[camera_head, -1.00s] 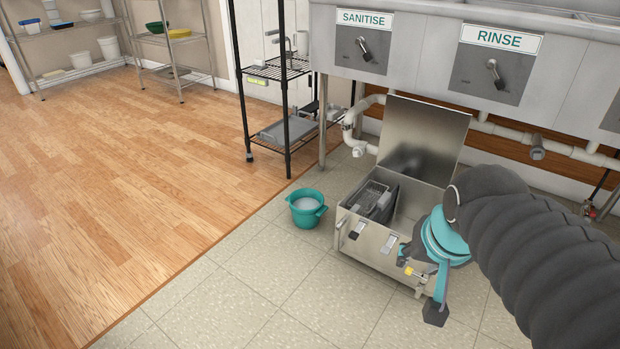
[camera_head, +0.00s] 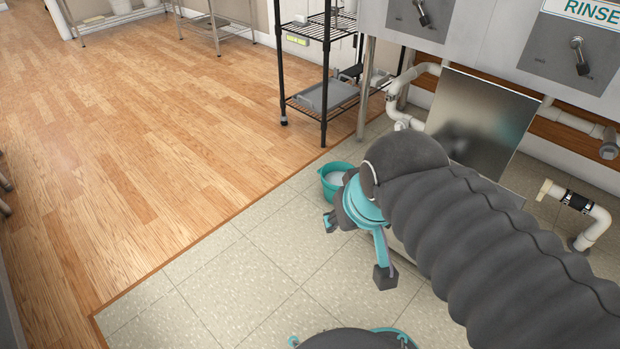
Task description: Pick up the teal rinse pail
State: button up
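The teal rinse pail (camera_head: 328,186) stands upright on the tiled floor, just left of the open steel box. Something pale shows inside it. My arm hides its right side. My gripper (camera_head: 356,250) is open, with its dark fingertips spread apart and nothing visible between them. In the picture it is just below the pail, with one fingertip close to the pail's lower edge. I cannot tell whether they touch or how far apart they are in depth.
The raised steel lid (camera_head: 479,117) stands behind my arm, which hides most of its box. White pipes (camera_head: 409,88) run under the sink (camera_head: 470,25). A black wire rack (camera_head: 322,97) stands behind the pail. The tiled floor to the left is clear.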

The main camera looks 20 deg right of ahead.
aim_at(331, 173)
jog(key=z, duration=0.15)
jog(key=i, duration=1.1)
jog(key=z, duration=0.7)
